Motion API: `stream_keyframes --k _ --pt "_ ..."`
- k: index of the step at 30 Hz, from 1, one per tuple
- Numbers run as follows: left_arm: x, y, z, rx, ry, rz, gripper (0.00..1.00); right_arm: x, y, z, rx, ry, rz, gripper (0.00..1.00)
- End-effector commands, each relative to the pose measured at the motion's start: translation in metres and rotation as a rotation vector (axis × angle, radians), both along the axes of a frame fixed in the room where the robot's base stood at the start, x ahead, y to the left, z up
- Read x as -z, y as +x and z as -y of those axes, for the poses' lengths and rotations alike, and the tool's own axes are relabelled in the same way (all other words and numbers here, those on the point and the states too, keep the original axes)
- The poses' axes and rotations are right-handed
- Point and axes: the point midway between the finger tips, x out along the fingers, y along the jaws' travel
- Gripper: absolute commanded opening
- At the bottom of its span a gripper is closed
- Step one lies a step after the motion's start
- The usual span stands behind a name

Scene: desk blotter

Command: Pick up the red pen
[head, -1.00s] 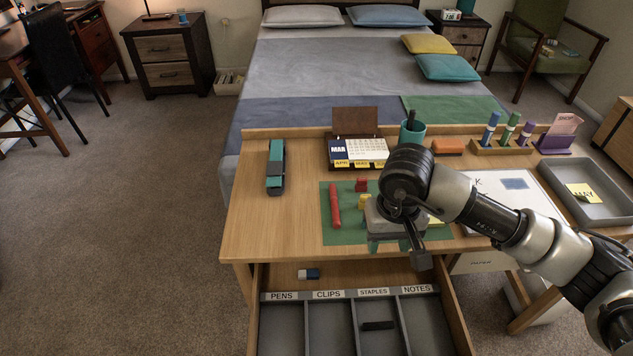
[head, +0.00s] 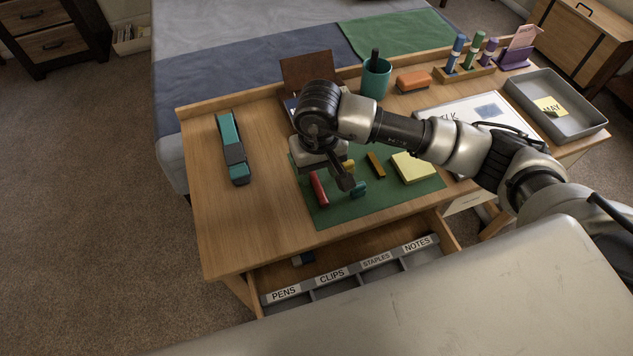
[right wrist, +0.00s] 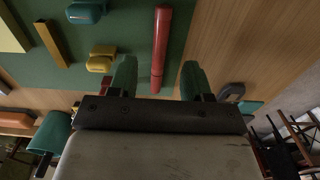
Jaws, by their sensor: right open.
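The red pen (head: 318,188) lies on the green blotter (head: 330,212) on the desk. In the head view its near end shows and its far part is hidden under my right gripper (head: 316,168). In the right wrist view the red pen (right wrist: 161,45) lies lengthwise, and its lower end reaches in line with the gap between the two green-tipped fingers of my right gripper (right wrist: 159,78). The fingers are apart, one on each side of the pen's line, with nothing held. I cannot tell their exact height above it. My left gripper is not in view.
A teal stapler (head: 232,145) lies left on the desk. The open drawer with labelled compartments (head: 332,276) is in front. A teal cup (head: 376,80) stands behind.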

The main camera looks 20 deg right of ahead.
Motion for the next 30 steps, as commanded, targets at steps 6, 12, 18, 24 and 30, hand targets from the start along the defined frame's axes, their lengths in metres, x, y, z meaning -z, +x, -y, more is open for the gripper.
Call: stream_keyframes --k 6,12,18,24,30 --pt "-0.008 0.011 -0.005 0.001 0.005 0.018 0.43 0.028 0.003 0.000 0.002 0.000 -0.006 0.49" --pt "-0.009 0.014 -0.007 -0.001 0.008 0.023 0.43 0.050 0.004 0.000 0.001 0.000 -0.002 0.49" --pt "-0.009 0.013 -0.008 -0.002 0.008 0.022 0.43 0.052 0.005 0.000 -0.001 0.000 0.000 0.49" --pt "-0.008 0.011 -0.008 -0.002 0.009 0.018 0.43 0.052 0.005 0.000 0.000 0.000 0.000 0.26" --pt "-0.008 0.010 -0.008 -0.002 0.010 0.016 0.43 0.051 0.005 0.000 0.000 0.000 0.000 0.00"
